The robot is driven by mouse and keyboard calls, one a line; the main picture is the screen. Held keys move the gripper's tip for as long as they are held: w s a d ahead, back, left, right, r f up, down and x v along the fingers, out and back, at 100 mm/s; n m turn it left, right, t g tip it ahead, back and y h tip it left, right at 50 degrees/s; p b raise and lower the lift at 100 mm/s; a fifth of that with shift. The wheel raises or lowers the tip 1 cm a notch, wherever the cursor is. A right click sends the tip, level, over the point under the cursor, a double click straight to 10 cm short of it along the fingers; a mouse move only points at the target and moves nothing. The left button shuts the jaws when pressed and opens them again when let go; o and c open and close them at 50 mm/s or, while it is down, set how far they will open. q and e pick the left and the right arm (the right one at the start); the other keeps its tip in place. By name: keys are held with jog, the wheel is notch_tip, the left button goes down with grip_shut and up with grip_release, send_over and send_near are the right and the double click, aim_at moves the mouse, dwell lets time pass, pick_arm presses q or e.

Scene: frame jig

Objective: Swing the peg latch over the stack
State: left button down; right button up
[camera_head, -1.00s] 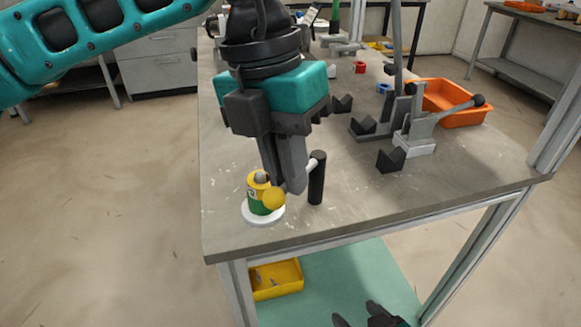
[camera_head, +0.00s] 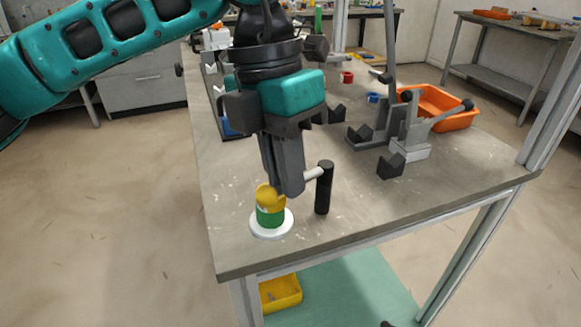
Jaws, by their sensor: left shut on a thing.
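The stack is a green piece (camera_head: 270,216) with yellow at its top, on a white round base (camera_head: 286,229) near the table's front left corner. The peg latch has an upright black post (camera_head: 324,190) just right of the stack and a pale arm (camera_head: 313,174) reaching left from it. A yellow knob (camera_head: 267,194) shows at the top of the stack, and the stack's top is hidden behind it and my fingers. My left gripper (camera_head: 286,192) is shut on the latch arm beside the stack. Only a dark sliver of my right gripper (camera_head: 388,324) shows at the bottom edge.
Black V-blocks (camera_head: 390,167) and a grey toggle clamp (camera_head: 411,140) stand right of the latch. An orange bin (camera_head: 440,106) lies behind them. A yellow bin (camera_head: 281,293) sits on the lower shelf. The tabletop in front of the post is clear.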

dwell(0.5)
pick_arm(q)
jog(key=c, duration=1.2)
grip_release()
jog(key=r+p, duration=0.1)
jog(key=r, duration=0.3)
jog(key=w+a+r+p, duration=0.1)
jog(key=r, duration=0.3)
jog(key=w+r, duration=0.1)
jog(key=r, duration=0.3)
jog(key=shift+a+r+p, duration=0.35)
jog(key=shift+a+p, duration=0.05)
